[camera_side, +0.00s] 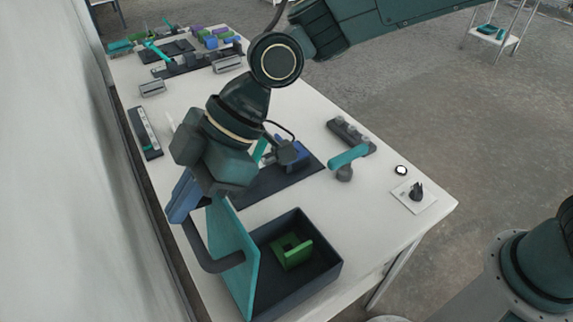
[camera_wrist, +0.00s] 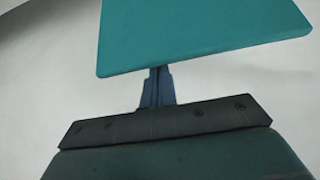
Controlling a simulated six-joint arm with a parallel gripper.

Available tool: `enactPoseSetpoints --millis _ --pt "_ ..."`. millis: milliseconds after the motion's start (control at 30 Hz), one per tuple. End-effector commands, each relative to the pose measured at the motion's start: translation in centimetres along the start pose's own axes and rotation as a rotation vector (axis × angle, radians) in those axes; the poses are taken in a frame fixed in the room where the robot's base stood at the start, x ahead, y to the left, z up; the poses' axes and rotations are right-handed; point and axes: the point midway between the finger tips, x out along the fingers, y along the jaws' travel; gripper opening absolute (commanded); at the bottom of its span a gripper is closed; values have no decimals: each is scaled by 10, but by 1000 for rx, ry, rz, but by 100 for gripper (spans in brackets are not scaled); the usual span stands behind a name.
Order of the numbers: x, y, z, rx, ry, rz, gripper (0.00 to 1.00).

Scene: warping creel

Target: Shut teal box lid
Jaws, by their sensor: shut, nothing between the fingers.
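The teal lid (camera_side: 235,262) stands open, roughly upright, along the left side of the dark box (camera_side: 325,272). A dark curved bar, apparently its handle (camera_side: 212,263), joins the lid's outer face. A green part (camera_side: 291,252) lies inside the box. My gripper (camera_side: 176,214) points down on the lid's outer side, to the left of the lid, with blue fingers shut and empty. In the wrist view the fingers (camera_wrist: 160,72) reach towards the lid's edge, and the lid (camera_wrist: 200,35) fills the top. I cannot tell whether they touch it.
A dark mat (camera_side: 275,185) with a blue item lies behind the box. A teal-handled tool (camera_side: 347,157) and a small white plate with a dark cone (camera_side: 416,194) are to the right. A wall (camera_side: 60,200) runs close along the table's left side.

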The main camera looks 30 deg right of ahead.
Motion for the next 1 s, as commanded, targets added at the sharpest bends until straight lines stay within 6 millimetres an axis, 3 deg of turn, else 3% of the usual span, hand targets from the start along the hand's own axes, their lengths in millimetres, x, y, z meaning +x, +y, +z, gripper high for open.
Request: enactPoseSetpoints --millis 700,1000 --pt "-48 2 83 17 455 -5 0" --pt "-58 2 128 13 447 -6 0"
